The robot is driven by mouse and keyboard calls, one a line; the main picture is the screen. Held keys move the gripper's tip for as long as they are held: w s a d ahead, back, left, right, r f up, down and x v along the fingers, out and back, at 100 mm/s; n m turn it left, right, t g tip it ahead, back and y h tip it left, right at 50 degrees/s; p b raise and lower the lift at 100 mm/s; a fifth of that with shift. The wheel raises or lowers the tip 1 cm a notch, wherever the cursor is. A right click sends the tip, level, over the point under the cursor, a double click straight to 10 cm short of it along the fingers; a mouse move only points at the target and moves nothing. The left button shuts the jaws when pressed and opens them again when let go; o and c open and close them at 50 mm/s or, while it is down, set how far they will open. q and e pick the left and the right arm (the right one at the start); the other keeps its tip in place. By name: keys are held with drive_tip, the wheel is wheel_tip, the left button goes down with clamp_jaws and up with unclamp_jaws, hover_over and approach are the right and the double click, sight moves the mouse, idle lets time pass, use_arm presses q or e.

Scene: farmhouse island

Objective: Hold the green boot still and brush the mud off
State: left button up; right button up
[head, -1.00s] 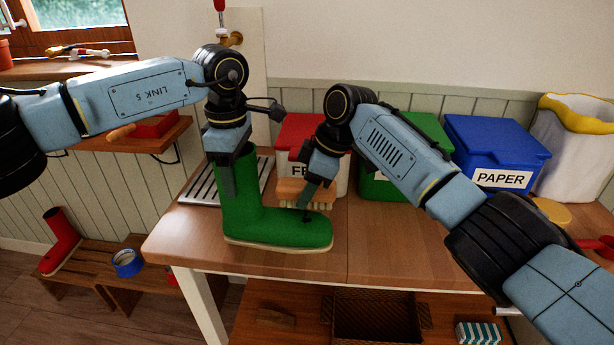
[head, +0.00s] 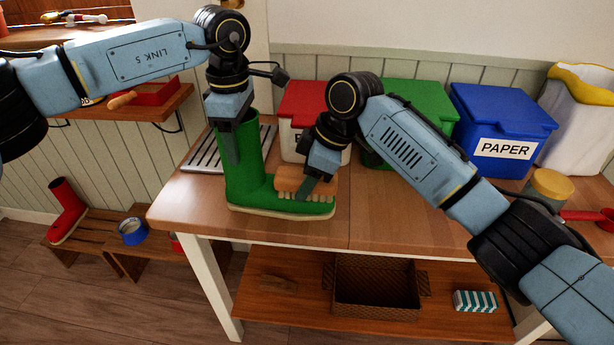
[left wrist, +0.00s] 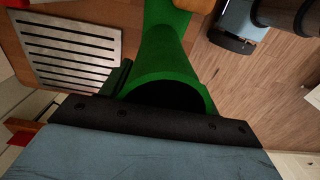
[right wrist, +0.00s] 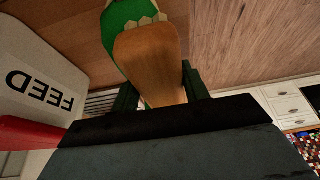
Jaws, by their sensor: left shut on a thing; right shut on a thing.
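The green boot (head: 245,170) stands upright on the wooden table, its toe pointing right. My left gripper (head: 231,150) is shut on the top of its shaft; the left wrist view looks onto the boot's dark opening (left wrist: 170,88). My right gripper (head: 305,187) is shut on a wooden brush (head: 290,178), held over the boot's toe with bristles down. The bristles appear to touch the toe. The right wrist view shows the brush back (right wrist: 150,60) with pale bristles and green boot beyond it. No mud can be made out; the brush covers much of the toe.
A slatted metal rack (head: 203,157) lies left of the boot. Red-lidded, green and blue (head: 500,130) bins stand behind my right arm. A yellow-lidded jar (head: 548,188) is at the right. The table front (head: 400,225) is clear. A basket (head: 375,285) sits on the lower shelf.

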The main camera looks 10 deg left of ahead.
drive_tip(key=shift+w, duration=2.8)
wheel_tip(320, 180, up, 8)
drive_tip(key=shift+s, duration=0.1)
use_arm(q)
drive_tip(key=o, duration=1.7)
drive_tip(key=shift+r, duration=3.75)
wheel_tip(320, 180, up, 12)
drive_tip(key=shift+r, duration=0.1)
